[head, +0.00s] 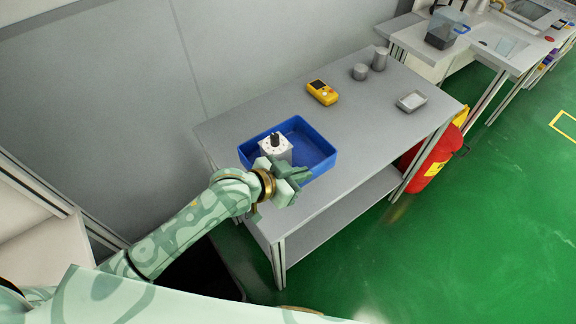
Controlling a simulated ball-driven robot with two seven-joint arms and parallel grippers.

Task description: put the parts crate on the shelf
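The parts crate (321,143) is a blue open box on the near left part of the grey table top. A white block-shaped part with a dark top (275,148) is inside it at the left. My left gripper (297,176) is at the crate's near side, over its near wall, and hides part of that wall. I cannot tell whether its fingers touch the crate or how far apart they are. A lower shelf (345,205) shows under the table. My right gripper is not in view.
On the grey table (235,123) stand a yellow meter (322,92), two grey cylinders (379,59) and a small grey tray (412,101). A red bin (428,170) stands at the table's right end. A second bench (420,40) is behind. Green floor is clear at right.

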